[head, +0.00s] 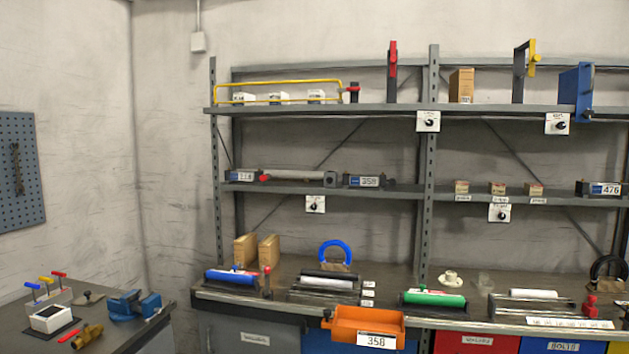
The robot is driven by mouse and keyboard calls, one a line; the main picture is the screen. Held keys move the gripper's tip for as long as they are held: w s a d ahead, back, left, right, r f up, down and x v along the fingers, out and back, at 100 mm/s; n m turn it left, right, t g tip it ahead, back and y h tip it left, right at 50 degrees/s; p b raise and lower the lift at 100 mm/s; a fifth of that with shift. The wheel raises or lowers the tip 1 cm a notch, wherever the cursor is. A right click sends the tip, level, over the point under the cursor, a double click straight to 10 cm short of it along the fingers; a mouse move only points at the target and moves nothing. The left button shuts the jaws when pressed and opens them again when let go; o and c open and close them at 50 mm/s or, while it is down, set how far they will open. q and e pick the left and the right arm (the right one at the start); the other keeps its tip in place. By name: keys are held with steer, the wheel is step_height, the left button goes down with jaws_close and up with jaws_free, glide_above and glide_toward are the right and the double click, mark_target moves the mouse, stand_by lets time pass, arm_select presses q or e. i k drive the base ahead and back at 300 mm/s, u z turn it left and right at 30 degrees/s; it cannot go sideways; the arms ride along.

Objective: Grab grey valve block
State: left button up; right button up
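A pale grey block (58,297) with three upright levers, blue, yellow and red, stands on the dark table at the lower left of the head view. It best matches the grey valve block. Neither of my grippers shows in this view.
A blue vise (135,305), a brass fitting (88,336) and a small red-handled tool (69,336) lie near the block. A shelf rack with several parts and rolls fills the right. An orange bin (366,321) juts from the workbench front.

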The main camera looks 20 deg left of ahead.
mark_target(330, 178)
steer(key=u, duration=0.85)
steer(key=i, duration=0.8)
steer(key=u, duration=1.1)
steer(key=i, duration=1.3)
steer(key=z, duration=0.3)
